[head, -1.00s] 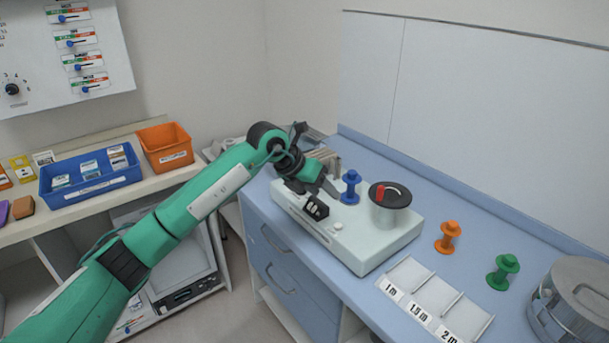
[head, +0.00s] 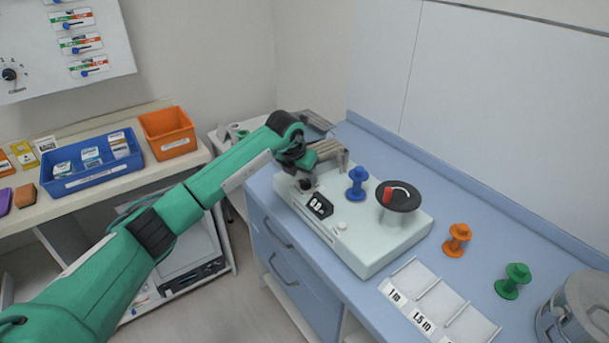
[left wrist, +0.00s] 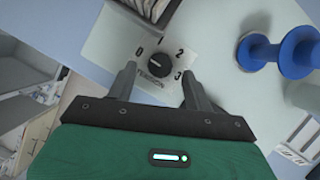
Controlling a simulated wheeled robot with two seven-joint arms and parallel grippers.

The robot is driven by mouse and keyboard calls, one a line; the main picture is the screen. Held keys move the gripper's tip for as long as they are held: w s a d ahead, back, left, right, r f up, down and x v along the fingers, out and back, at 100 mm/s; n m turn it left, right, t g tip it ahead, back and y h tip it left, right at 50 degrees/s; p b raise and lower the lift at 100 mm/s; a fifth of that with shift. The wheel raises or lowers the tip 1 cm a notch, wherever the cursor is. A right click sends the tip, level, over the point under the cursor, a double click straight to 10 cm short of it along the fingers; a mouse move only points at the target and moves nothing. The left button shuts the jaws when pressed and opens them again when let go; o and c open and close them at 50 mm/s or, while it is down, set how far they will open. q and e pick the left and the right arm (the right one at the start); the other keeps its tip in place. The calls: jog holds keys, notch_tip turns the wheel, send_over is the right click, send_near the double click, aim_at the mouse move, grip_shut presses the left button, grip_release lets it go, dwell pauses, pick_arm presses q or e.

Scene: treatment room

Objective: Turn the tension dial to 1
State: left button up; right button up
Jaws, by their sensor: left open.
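The black tension dial (left wrist: 160,67) sits on a pale plate marked 0, 1, 2, 3 and TENSION in the left wrist view. Its pale pointer mark seems to face the 0 side. The dial is on the white machine (head: 370,252), near its far left end. My left gripper (left wrist: 159,72) is open, with one finger on each side of the dial. I cannot tell whether the fingers touch it. In the head view my left arm mostly covers this spot. My right gripper is not in view.
Orange (head: 457,239) and green (head: 513,281) spools, a labelled tray (head: 440,300) and a metal pot (head: 575,310) stand on the blue counter.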

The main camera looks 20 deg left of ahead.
aim_at(306, 183)
pick_arm(q)
jog(key=shift+x, duration=1.05)
jog(key=shift+w+f, duration=0.1)
jog(key=shift+f, duration=0.15)
jog(key=shift+c, duration=0.6)
jog(key=c, duration=0.8)
jog(key=shift+c, duration=0.2)
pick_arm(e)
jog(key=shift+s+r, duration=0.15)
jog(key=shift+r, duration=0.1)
pick_arm(q)
jog(key=shift+f, duration=0.1)
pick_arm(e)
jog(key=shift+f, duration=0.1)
